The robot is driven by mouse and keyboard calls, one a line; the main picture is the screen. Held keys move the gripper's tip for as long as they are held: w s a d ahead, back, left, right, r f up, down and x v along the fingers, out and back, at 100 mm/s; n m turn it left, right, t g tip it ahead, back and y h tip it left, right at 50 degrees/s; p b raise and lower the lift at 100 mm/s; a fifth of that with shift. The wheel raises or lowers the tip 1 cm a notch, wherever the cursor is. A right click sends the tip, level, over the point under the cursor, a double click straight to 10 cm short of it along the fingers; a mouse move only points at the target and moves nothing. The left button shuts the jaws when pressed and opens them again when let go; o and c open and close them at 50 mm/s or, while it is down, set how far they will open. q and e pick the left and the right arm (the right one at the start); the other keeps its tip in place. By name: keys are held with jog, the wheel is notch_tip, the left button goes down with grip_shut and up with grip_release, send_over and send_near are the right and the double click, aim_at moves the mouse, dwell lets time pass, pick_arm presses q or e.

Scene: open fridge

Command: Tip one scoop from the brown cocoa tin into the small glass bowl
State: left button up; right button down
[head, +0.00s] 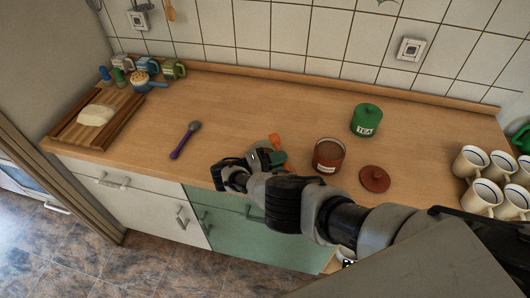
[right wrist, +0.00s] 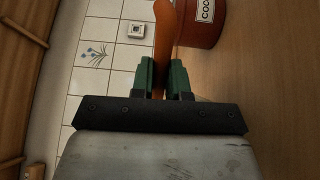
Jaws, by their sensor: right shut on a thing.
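The brown cocoa tin (head: 329,158) stands open on the counter with brown powder inside. Its label and red-brown side also show in the right wrist view (right wrist: 201,25). Its red-brown lid (head: 375,179) lies to the right of it. My right gripper (head: 268,157) is left of the tin, shut on an orange utensil (head: 275,141). In the right wrist view the utensil's orange length (right wrist: 164,45) rises between the green fingers; I cannot tell whether its scoop end holds powder. I can make out no small glass bowl. My left gripper is out of view.
A green tin (head: 366,121) stands behind the cocoa tin. White mugs (head: 470,162) stand at the right. A purple spoon (head: 185,140) lies left of my gripper. The middle back counter is clear.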

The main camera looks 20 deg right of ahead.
dwell(0.5)
jog(key=r+y+p, duration=0.1)
jog(key=p, duration=0.1)
jog(key=r+y+p, duration=0.1)
jog(key=p, duration=0.2)
jog(key=shift+d, duration=0.25)
jog(key=shift+s+f+y+p, duration=0.1)
jog(key=shift+f+y+p, duration=0.05)
jog(key=shift+y+p, duration=0.35)
jog(key=shift+f, duration=0.1)
jog(key=shift+f, duration=0.1)
